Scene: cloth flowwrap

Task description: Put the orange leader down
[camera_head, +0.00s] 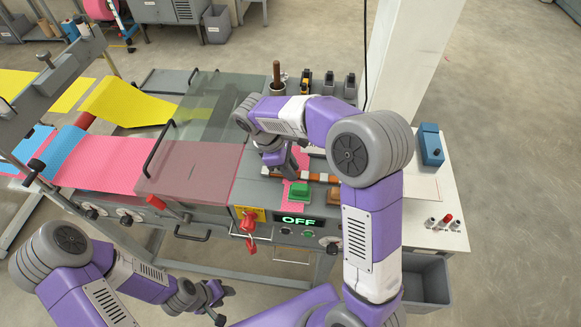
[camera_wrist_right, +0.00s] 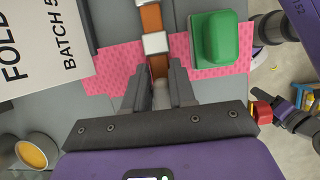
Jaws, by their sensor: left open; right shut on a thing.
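The orange leader (camera_head: 322,179) is a narrow orange-brown strip with white bands, lying crosswise near the right end of the machine. In the right wrist view the leader (camera_wrist_right: 150,18) runs up from between the fingers, over pink cloth (camera_wrist_right: 112,58). My right gripper (camera_wrist_right: 157,88) is shut on the leader, low over the machine top; in the head view this gripper (camera_head: 290,172) partly hides it. Whether the leader touches the surface there is unclear. My left gripper (camera_head: 216,297) is open and empty, in front of the machine at the bottom.
A green button block (camera_head: 300,189) stands close beside the right gripper, above a lit OFF display (camera_head: 299,220). A clear cover (camera_head: 208,110) and pink cloth (camera_head: 105,162) lie left. A white card (camera_wrist_right: 45,40) and yellow-filled cup (camera_wrist_right: 32,152) are near the right wrist.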

